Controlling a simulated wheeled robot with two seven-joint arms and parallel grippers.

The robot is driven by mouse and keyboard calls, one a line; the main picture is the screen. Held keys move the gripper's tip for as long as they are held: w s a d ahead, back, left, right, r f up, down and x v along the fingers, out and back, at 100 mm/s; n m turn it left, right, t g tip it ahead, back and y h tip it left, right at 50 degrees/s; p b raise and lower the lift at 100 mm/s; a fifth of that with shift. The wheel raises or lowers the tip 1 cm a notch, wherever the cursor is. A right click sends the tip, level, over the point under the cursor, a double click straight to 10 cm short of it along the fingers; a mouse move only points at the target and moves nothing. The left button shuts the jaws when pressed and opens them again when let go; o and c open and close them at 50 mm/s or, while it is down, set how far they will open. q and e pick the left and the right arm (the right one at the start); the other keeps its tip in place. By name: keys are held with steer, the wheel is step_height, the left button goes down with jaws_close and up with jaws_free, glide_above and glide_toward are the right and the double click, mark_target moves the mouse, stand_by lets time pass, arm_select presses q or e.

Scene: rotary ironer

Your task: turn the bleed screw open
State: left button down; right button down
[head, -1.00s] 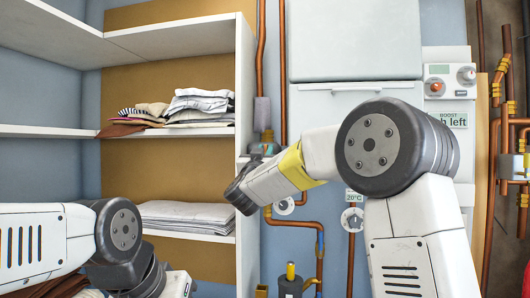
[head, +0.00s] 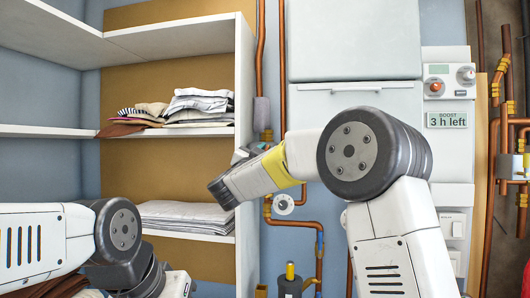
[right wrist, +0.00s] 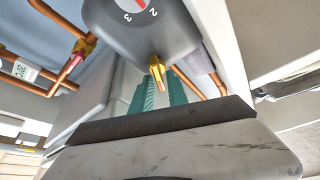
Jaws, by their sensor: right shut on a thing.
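The bleed screw (right wrist: 157,64) is a small brass piece under a grey rounded body (right wrist: 140,25) marked 2 and 3 with a red line, in the right wrist view. The teal fingers of my right gripper (right wrist: 156,84) reach up to this brass piece and are shut on it. The fingertip contact is small and partly hidden. In the head view my right forearm crosses the copper pipe, and only a grey and teal bit of the right gripper (head: 252,151) shows behind it. My left arm is at the lower left of the head view; its gripper is out of frame.
White shelves (head: 243,90) with folded linen (head: 190,214) stand at left. Copper pipes (head: 282,70) run down the wall by a white cabinet (head: 355,40). A control panel (head: 449,80) and more pipes are at right. A yellow-capped fitting (head: 290,272) stands low in the middle.

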steer(key=m+g, duration=0.1)
steer(key=m, duration=0.4)
steer(key=m+g+h, duration=0.1)
steer(key=m+g, duration=0.1)
steer(key=m, duration=0.2)
steer(key=m+g, duration=0.2)
steer(key=m, duration=0.3)
steer(key=shift+d+f+m+h, duration=0.15)
steer(key=shift+f+m+h, duration=0.15)
steer(key=shift+f+h, duration=0.1)
steer(key=shift+g, duration=0.3)
steer(key=c, duration=1.5)
jaws_free()
steer(key=shift+s, duration=0.1)
steer(key=v, duration=0.7)
steer(key=shift+s+a, duration=0.25)
steer(key=shift+s, duration=0.05)
